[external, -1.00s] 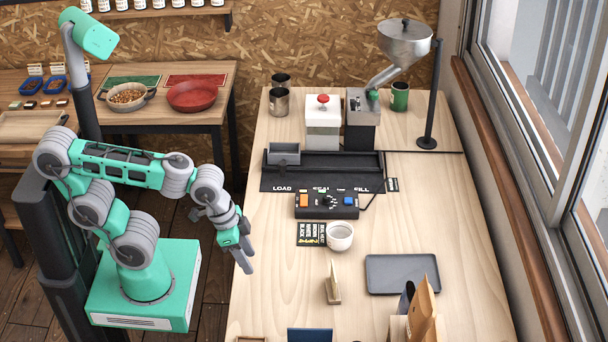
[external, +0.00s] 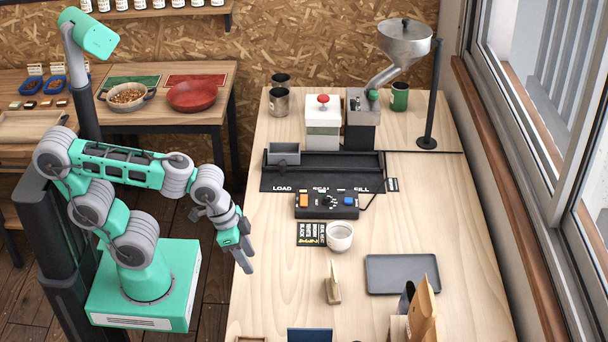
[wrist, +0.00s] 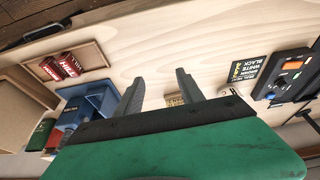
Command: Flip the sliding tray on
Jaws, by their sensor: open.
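The sliding tray is a small grey box (external: 284,153) at the left end of a black track (external: 335,165) marked LOAD and FILL, with the middle word unclear. In front of it is a black control box (external: 326,205) with an orange rocker switch (external: 304,200), a dial in the middle and a blue knob at right. The orange switch also shows at the right of the wrist view (wrist: 292,66). My gripper (external: 249,258) is open and empty near the table's left edge, in front and left of the control box. Its fingers (wrist: 160,92) are apart in the wrist view.
A white cup (external: 339,236) and black label card (external: 311,234) stand just in front of the control box. A wooden stand (external: 332,286), dark tray (external: 401,274) and paper bag (external: 424,308) are nearer. The hopper (external: 404,42) stands at the back. The table's left front is mostly clear.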

